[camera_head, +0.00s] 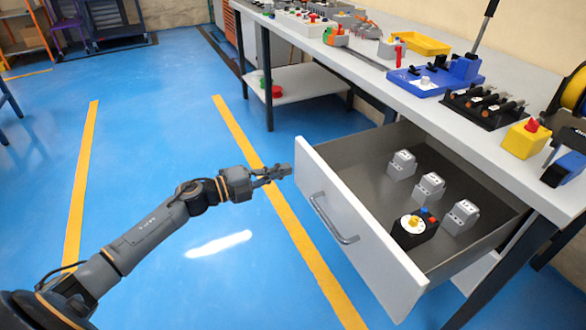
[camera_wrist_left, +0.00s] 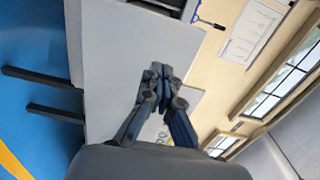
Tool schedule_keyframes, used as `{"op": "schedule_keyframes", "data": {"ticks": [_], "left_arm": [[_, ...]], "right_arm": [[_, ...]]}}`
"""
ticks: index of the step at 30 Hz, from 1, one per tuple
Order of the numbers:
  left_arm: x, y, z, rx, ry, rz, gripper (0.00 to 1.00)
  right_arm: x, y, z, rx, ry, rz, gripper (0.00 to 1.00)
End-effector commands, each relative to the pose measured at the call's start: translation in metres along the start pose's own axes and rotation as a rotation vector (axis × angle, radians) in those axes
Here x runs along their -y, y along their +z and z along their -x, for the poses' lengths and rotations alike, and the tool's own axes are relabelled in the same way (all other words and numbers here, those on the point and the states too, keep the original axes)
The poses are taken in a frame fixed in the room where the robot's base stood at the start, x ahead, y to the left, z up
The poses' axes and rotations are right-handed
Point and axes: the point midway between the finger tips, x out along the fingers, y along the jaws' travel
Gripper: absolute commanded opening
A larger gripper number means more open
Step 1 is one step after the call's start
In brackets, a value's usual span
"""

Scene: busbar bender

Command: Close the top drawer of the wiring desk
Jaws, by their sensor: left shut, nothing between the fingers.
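The top drawer (camera_head: 345,150) of the wiring desk (camera_head: 520,165) stands pulled out, with a white front panel (camera_head: 350,225) and a grey bar handle (camera_head: 333,220). Several grey modules and a black box with a dial lie inside it. My left gripper (camera_head: 288,171) is shut and empty, close to the far upper corner of the drawer front, outside the drawer. I cannot tell whether it touches the panel. In the left wrist view, the shut fingers (camera_wrist_left: 160,72) appear in front of a pale flat surface. My right gripper is out of view.
The desktop holds a blue fixture (camera_head: 440,75), a black tool rack (camera_head: 487,105), a yellow tray (camera_head: 420,43) and a yellow box with a red button (camera_head: 525,138). Blue floor left of the drawer is open. A cart (camera_head: 105,25) stands far back.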

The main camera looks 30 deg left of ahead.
Motion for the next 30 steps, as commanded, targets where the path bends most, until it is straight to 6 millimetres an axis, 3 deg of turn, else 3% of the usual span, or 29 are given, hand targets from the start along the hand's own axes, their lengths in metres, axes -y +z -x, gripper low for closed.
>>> {"op": "schedule_keyframes", "data": {"ticks": [7, 23, 30], "left_arm": [[0.000, 0.000, -0.029, 0.001, -0.002, -0.001, 0.00], [0.000, 0.000, -0.036, 0.001, 0.000, 0.001, 0.00], [0.002, 0.000, -0.058, 0.001, -0.003, 0.001, 0.00]], "right_arm": [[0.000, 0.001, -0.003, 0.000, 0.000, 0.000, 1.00], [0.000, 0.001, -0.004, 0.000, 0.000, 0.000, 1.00], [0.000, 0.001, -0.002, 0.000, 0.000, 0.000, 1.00]]}}
